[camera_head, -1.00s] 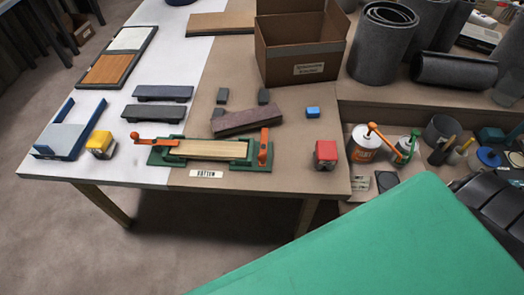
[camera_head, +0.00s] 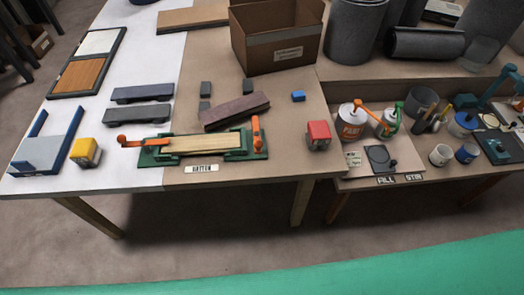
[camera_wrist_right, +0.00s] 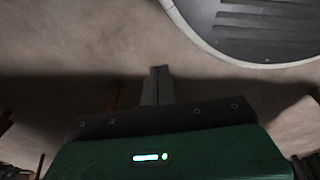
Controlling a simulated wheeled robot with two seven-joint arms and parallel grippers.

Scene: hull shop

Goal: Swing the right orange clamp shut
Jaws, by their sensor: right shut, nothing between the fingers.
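The right orange clamp (camera_head: 256,134) stands at the right end of a green fixture (camera_head: 232,157) on the table. Its lever runs up and away in the picture, beside the end of a pale wood strip (camera_head: 208,144) in the fixture. The left orange clamp (camera_head: 142,142) lies at the other end, with its ball knob out to the left. My right gripper (camera_wrist_right: 157,85) shows only in the right wrist view, shut and empty above bare floor, apart from the clamps. My left gripper is in neither view.
A red block (camera_head: 318,136) sits close right of the fixture and a yellow block (camera_head: 85,152) to its left. A mauve bar (camera_head: 234,111) lies just behind it. A label plate (camera_head: 202,169) lies in front, near the table edge. A cardboard box (camera_head: 277,45) stands behind.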

